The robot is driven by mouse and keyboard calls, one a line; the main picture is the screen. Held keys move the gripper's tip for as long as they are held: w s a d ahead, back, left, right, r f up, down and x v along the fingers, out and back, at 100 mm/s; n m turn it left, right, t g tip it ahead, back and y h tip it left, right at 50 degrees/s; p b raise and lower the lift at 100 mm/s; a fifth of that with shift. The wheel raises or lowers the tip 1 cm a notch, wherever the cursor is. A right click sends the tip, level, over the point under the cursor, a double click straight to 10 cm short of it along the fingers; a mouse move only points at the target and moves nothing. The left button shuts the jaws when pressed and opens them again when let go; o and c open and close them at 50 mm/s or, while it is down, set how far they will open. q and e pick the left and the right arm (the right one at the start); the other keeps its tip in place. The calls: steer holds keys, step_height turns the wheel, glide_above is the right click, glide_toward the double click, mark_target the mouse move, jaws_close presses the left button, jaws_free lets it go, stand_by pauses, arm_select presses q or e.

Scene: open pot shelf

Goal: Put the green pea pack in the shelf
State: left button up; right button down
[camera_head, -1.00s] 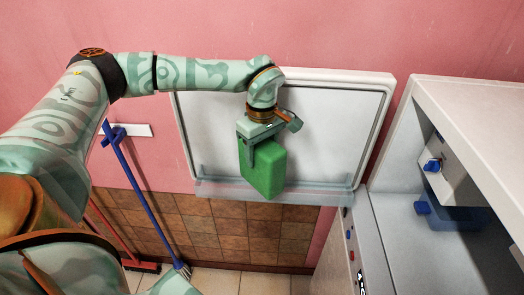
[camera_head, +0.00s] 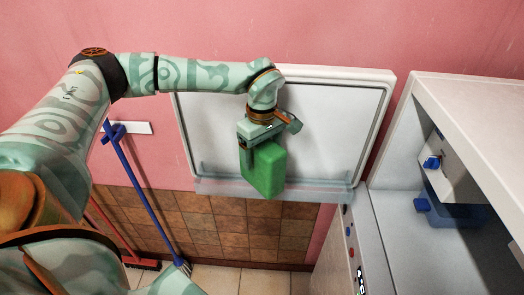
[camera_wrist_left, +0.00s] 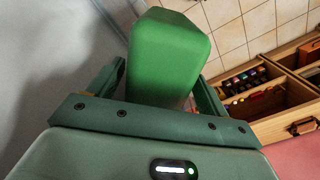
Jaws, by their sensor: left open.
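The green pea pack (camera_head: 266,170) is a plain green block, upright and slightly tilted, in the head view in front of a white panel on the pink wall. My left gripper (camera_head: 259,150) is above it, pointing down, with its fingers open on either side of the pack. The left wrist view shows the pack (camera_wrist_left: 168,58) between the open fingers (camera_wrist_left: 165,85). A white framed panel with a clear ledge (camera_head: 318,190) along its bottom looks like the shelf. The pack's lower end overlaps this ledge; I cannot tell whether it rests in it. My right gripper is not in view.
A white cabinet (camera_head: 475,120) with blue fittings stands at the right, close to the panel. A blue-handled broom (camera_head: 145,200) leans on the wall at the left. Wooden compartments (camera_wrist_left: 260,95) with small items show in the left wrist view.

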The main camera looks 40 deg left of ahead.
arm_select(q)
step_height(320, 180, up, 12)
steer(key=shift+r, duration=0.2)
stand_by(0.6)
